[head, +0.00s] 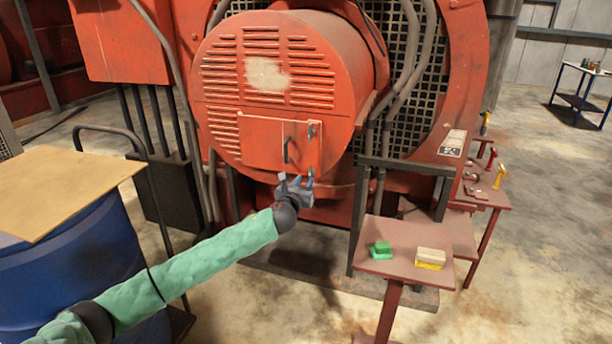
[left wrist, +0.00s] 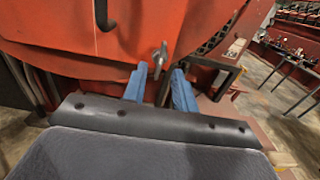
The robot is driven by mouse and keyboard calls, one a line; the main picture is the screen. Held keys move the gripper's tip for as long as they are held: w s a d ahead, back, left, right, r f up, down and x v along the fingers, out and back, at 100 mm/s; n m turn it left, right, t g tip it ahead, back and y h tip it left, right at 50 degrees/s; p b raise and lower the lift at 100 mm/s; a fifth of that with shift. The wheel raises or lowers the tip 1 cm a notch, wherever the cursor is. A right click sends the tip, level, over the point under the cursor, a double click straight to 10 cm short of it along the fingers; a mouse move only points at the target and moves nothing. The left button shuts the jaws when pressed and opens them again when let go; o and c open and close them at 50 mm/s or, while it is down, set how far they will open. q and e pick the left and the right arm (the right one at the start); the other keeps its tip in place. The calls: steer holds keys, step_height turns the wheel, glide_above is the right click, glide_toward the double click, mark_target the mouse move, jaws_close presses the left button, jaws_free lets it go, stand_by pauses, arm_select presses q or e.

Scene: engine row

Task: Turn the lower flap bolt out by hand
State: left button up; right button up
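The flap (head: 262,143) is a red panel with a dark handle (head: 286,150) on the round red housing. The upper bolt (head: 311,131) shows at the flap's right side. In the head view the lower bolt is hard to tell from my fingertips. My left gripper (head: 297,180) is at the flap's lower right corner, with its fingers apart. In the left wrist view, a grey wing-shaped bolt (left wrist: 160,57) stands in line with the gap between the blue fingers (left wrist: 160,85). Contact with it cannot be told. My right gripper is not in view.
A small red stand (head: 405,237) at the right holds a green block (head: 381,250) and a beige-and-yellow block (head: 430,258). A dark rail (head: 405,164) stands behind it. A blue drum (head: 90,270) with a board (head: 60,188) on top is at the left.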

mark_target(310, 174)
arm_select(q)
steer(key=shift+p+x, duration=0.45)
steer(key=shift+x, duration=1.6)
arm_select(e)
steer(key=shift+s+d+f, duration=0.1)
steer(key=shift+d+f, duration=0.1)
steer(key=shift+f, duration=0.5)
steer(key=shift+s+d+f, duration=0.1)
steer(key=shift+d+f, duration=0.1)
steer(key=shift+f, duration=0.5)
arm_select(q)
jaws_close()
